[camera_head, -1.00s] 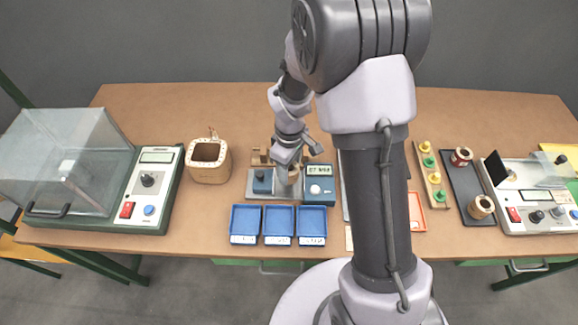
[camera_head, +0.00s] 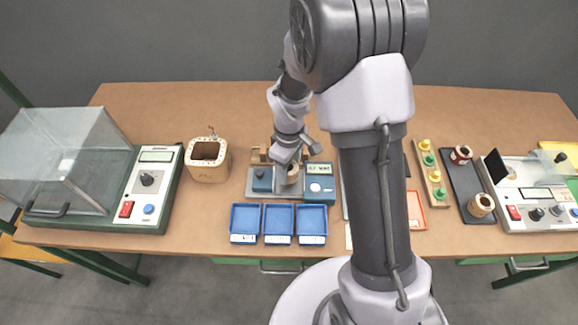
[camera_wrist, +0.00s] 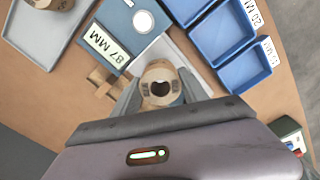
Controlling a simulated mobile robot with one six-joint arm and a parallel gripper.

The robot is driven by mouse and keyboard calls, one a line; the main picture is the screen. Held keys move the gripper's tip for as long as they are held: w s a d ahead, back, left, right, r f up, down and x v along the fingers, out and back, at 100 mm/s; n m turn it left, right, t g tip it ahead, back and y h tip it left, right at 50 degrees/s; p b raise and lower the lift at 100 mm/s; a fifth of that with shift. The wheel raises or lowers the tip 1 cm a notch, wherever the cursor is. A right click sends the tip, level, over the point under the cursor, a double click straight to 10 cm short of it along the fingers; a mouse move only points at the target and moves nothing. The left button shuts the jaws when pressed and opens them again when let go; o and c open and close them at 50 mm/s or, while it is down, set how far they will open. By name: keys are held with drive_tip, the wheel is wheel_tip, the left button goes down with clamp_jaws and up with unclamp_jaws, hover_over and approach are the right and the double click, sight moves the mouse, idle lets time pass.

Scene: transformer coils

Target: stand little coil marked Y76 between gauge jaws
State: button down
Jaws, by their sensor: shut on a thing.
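The little coil (camera_wrist: 160,82) is a tan ring with a dark centre hole, seen from above in the wrist view. My gripper (camera_wrist: 158,92) is shut on it, one finger on each side. A mark shows on its rim but is too small to read. In the head view my gripper (camera_head: 291,172) is low over the gauge, between its blue blocks, and partly hides the coil. The gauge (camera_head: 320,184) has a display block on the right, which also shows in the wrist view (camera_wrist: 128,22) with "87 MM" on its label. The gauge jaws are mostly hidden by my gripper.
Three blue trays (camera_head: 277,241) stand in front of the gauge. A large square coil (camera_head: 208,160) stands to the left, beside a clear-covered instrument (camera_head: 158,188). At the right are a dark tray (camera_head: 469,187) with two coils and another instrument (camera_head: 525,200).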

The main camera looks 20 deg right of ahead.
drive_tip(key=shift+f, duration=0.1)
idle(0.3)
drive_tip(key=shift+f+b, duration=1.35)
drive_tip(key=shift+f, duration=0.3)
drive_tip(key=c, duration=0.5)
unclamp_jaws()
drive_tip(key=o, duration=0.4)
wheel_tip(320, 180, up, 8)
drive_tip(key=p, duration=0.6)
drive_tip(key=shift+p, duration=0.3)
